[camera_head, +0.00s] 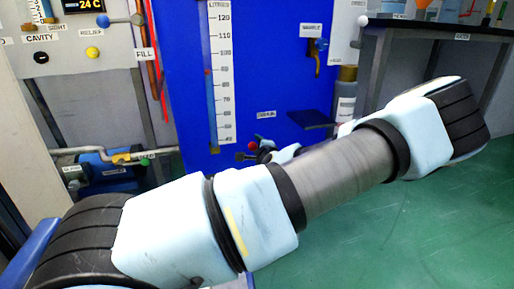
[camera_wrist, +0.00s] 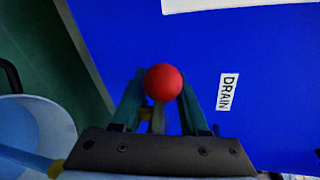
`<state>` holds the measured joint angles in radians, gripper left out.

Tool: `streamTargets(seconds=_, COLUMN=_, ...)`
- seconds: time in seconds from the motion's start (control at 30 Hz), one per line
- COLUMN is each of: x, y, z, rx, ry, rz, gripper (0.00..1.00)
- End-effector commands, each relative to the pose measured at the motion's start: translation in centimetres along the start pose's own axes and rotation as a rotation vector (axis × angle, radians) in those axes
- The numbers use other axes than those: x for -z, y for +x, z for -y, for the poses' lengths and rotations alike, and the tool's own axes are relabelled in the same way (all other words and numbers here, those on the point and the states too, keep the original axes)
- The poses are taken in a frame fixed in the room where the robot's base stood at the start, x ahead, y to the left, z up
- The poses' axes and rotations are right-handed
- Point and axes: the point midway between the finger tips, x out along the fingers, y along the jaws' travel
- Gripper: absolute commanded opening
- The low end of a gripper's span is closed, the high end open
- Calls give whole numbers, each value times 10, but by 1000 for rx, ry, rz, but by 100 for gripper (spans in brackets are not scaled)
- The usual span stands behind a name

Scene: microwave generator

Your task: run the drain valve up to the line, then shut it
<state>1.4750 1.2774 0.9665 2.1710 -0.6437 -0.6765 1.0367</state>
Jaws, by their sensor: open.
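The drain valve's red ball knob (camera_wrist: 164,83) sits between the two fingers of my gripper (camera_wrist: 160,98) in the wrist view, near the fingertips. The fingers are apart, and I cannot tell whether either touches the knob. In the head view the red knob (camera_head: 253,146) shows low on the blue panel, with my gripper (camera_head: 262,152) small and partly hidden by my arm. The DRAIN label (camera_wrist: 227,92) is right of the knob in the wrist view. The litre scale (camera_head: 221,75) stands above, with a small red mark near 90 on its left tube. The liquid level is unclear.
A SAMPLE tap (camera_head: 316,52) is at the upper right of the blue panel (camera_head: 270,75). A dark small shelf (camera_head: 311,119) juts out below it. FILL, RELIEF and CAVITY controls are at the left. A blue pump (camera_head: 105,170) is lower left. Green floor (camera_head: 400,230) is open at right.

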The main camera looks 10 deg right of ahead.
Motion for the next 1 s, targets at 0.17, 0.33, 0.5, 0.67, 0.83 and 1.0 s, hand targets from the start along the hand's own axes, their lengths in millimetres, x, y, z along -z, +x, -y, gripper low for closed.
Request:
streamTargets(seconds=0.17, x=0, y=0, z=0, rx=0, ry=0, rz=0, gripper=44)
streamTargets(seconds=0.33, x=0, y=0, z=0, rx=0, ry=0, rz=0, gripper=28)
streamTargets(seconds=0.5, x=0, y=0, z=0, rx=-1, ry=0, rz=1, gripper=9)
streamTargets(seconds=0.67, x=-1, y=0, z=0, rx=-1, ry=0, rz=2, gripper=0)
streamTargets(seconds=0.83, x=-2, y=0, z=0, rx=-1, ry=-1, rz=3, gripper=0)
streamTargets(seconds=1.0, x=-2, y=0, z=0, rx=-1, ry=-1, rz=5, gripper=0)
